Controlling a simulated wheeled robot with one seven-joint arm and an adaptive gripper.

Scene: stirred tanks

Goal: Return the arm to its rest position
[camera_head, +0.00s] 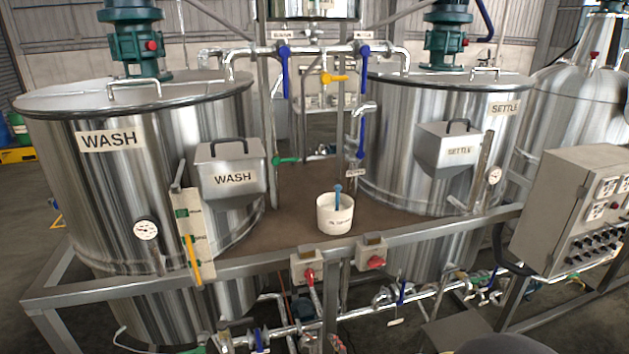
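My gripper is not in view. A dark rounded shape shows at the bottom edge, right of the middle; I cannot tell whether it is part of my arm. The WASH tank (90,200) stands on the left and the SETTLE tank (400,150) on the right, both upright steel. A white bucket (335,218) with a blue-handled item (338,192) in it stands on the brown deck (290,225) between them.
A grey frame rail (240,268) runs across the front, with two red-knobbed boxes (306,270) (372,255) on it. A control cabinet (575,210) stands at the right. Valved pipes (310,50) cross above the deck, and more pipework runs low under the rail.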

